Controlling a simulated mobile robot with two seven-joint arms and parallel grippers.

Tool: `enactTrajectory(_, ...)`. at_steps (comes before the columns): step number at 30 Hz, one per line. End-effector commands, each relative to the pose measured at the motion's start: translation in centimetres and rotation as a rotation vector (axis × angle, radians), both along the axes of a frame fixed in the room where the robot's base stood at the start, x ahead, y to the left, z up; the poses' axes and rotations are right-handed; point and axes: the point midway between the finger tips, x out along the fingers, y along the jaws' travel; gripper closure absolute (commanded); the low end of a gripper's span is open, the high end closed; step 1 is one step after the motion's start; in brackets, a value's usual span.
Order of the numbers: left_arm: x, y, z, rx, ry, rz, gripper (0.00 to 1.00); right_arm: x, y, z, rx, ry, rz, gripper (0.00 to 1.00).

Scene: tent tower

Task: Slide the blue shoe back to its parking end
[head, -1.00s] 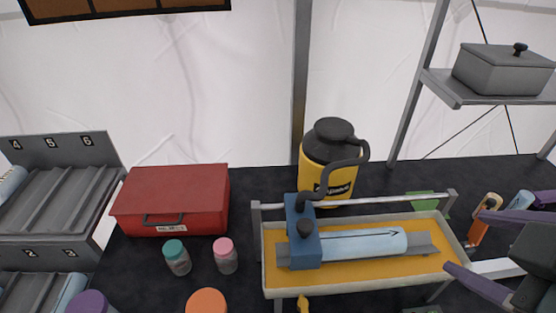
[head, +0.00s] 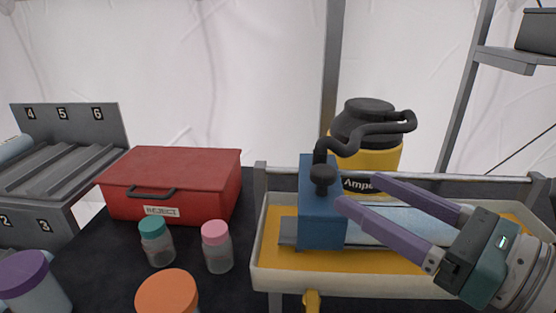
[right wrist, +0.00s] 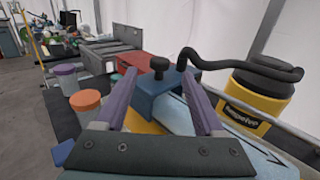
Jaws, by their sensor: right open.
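The blue shoe (head: 321,222) is a block with a black knob (head: 323,178) on top. It sits near the left end of a cream-rimmed tray (head: 262,255) with a yellow floor, beside a metal rail (head: 440,177). In the right wrist view the shoe (right wrist: 155,100) and knob (right wrist: 160,64) show between the fingers; contact cannot be told. My left gripper is out of view.
A yellow and black flask (head: 372,150) with a dark hose stands behind the tray. A red box (head: 170,183) and several lidded jars, one with a pink lid (head: 215,232), stand left. A numbered rack (head: 60,170) is at far left.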

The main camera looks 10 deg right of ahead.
Motion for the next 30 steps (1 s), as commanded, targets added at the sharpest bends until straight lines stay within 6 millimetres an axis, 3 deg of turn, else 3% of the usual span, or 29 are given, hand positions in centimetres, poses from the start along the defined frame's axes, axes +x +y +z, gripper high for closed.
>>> enactTrajectory(6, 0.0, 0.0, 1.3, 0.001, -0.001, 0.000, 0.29, 3.7, 2.0, 0.4, 0.004, -0.001, -0.002, 0.29)
enactTrajectory(12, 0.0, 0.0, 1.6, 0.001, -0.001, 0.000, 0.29, 6.0, 3.3, 0.2, 0.005, 0.002, -0.002, 0.29)
enactTrajectory(24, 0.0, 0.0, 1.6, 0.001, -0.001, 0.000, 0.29, 6.8, 3.8, 0.1, 0.004, 0.003, -0.001, 0.29)
enactTrajectory(30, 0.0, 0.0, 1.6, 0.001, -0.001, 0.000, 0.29, 6.8, 3.8, 0.1, 0.004, 0.003, -0.001, 0.51)
